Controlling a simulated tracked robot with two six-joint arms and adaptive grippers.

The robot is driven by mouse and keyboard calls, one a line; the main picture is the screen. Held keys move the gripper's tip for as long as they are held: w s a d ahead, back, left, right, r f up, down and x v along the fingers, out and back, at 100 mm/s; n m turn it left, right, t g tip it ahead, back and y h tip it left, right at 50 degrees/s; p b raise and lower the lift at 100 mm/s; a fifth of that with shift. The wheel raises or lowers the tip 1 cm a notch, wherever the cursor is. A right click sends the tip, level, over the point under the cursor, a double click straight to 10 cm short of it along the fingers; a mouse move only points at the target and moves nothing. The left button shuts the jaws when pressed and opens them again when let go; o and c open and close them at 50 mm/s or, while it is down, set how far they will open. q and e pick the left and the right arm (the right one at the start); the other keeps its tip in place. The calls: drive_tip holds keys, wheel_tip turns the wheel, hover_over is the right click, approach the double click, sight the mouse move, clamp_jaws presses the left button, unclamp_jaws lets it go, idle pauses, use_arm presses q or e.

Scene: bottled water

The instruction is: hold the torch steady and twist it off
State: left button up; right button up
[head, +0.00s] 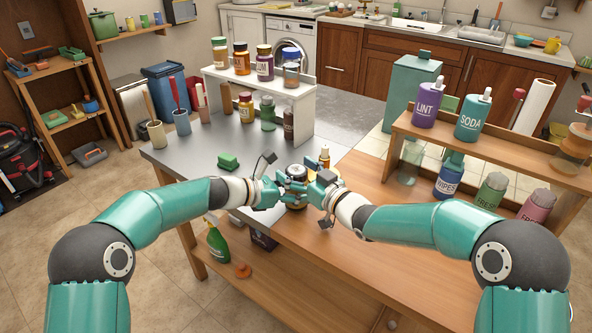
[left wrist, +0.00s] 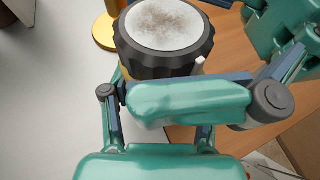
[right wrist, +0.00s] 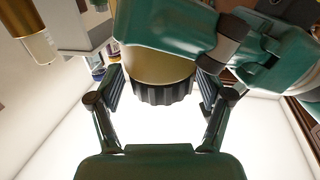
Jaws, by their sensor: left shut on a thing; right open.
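The torch (head: 296,171) is a thick, pale cylinder with a black ribbed end and a speckled whitish round face. It stands between my grippers above the table's middle, mostly hidden by them. The left wrist view shows its ribbed end (left wrist: 165,55) close up. My left gripper (head: 283,187) is shut on the torch; its contact is partly hidden. My right gripper (head: 312,190) is open at the torch's other side. In the right wrist view its fingers (right wrist: 160,100) stand on both sides of the black ribbed part (right wrist: 166,95), with gaps visible.
A green sponge (head: 228,161) lies on the grey tabletop (head: 195,157) at left. A white shelf (head: 305,92) with bottles is at the back, a wooden shelf (head: 480,150) with bottles at right. The front wood top (head: 390,255) is clear.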

drive_tip(key=c, duration=1.2)
drive_tip(key=shift+m+t+h, duration=0.3)
drive_tip(key=shift+h, duration=0.1)
drive_tip(key=shift+r+m+t+h, duration=0.1)
drive_tip(key=shift+m+t+h, duration=0.5)
drive_tip(key=shift+m+h, duration=0.25)
drive_tip(key=shift+d+m+t+h, duration=0.1)
drive_tip(key=shift+m+t+h, duration=0.3)
drive_tip(key=shift+h, duration=0.35)
drive_tip(key=o, duration=1.2)
drive_tip(key=shift+s, duration=0.1)
